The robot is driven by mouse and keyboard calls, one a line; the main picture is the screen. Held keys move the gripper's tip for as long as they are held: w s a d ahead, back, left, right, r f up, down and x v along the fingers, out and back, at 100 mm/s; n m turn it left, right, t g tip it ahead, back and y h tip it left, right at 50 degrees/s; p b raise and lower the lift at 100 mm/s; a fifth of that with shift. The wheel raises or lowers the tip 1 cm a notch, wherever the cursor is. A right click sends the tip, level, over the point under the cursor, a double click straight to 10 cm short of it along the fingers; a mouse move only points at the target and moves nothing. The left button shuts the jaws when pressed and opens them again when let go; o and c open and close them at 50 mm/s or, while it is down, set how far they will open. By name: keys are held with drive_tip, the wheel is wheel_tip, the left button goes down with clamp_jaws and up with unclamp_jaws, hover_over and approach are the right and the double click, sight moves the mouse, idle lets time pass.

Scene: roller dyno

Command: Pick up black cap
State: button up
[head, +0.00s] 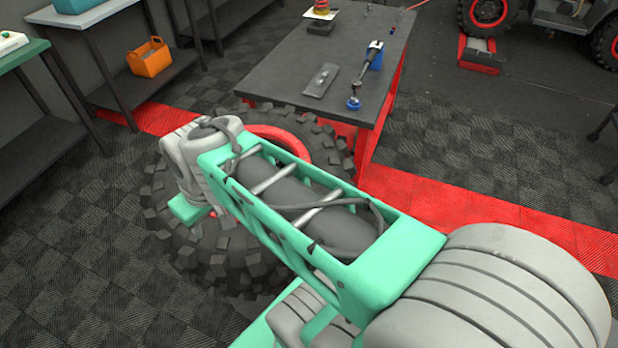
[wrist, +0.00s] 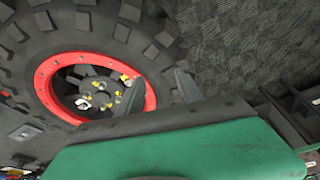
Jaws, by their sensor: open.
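I cannot pick out the black cap for certain in either view. In the wrist view, a large knobbly tyre (wrist: 135,40) with a red rim (wrist: 80,58) shows a dark hub with several gold and white lug pieces (wrist: 100,90). My gripper (wrist: 160,84) is open, its two dark fingers spread near the rim's right edge, with nothing seen between them. In the head view, the tyre (head: 330,150) is behind my arm, which hides much of it. My gripper does not show there.
A dark workbench (head: 290,62) stands behind the tyre with a flat grey plate (head: 321,80) and a blue-ended tool (head: 367,75). An orange bin (head: 149,57) sits on a shelf at the left. Checkered floor (head: 60,240) is clear at lower left.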

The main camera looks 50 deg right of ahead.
drive_tip(key=w+d+f+n+y, duration=0.15)
drive_tip(key=w+d, duration=0.25)
drive_tip(key=d, duration=0.4)
drive_tip(key=s+d+f+n, duration=0.1)
drive_tip(key=d, duration=0.6)
drive_tip(key=s+d+f+n+t+y+b, duration=0.1)
drive_tip(key=d, duration=0.6)
drive_tip(key=s+d+f+n+t+b, duration=0.1)
drive_tip(key=s+d+f, duration=0.1)
drive_tip(key=d, duration=0.5)
drive_tip(key=shift+d+n, duration=0.1)
drive_tip(key=shift+n, duration=0.25)
drive_tip(key=shift+d+f+t+y, duration=0.1)
drive_tip(key=shift+f+t+y, duration=0.15)
drive_tip(key=shift+f+t, duration=0.05)
drive_tip(key=x, duration=0.6)
drive_tip(key=shift+a+f, duration=0.25)
drive_tip(key=shift+a, duration=0.15)
drive_tip(key=shift+w+f, duration=0.1)
drive_tip(key=shift+f, duration=0.2)
drive_tip(key=shift+c, duration=0.4)
clamp_jaws()
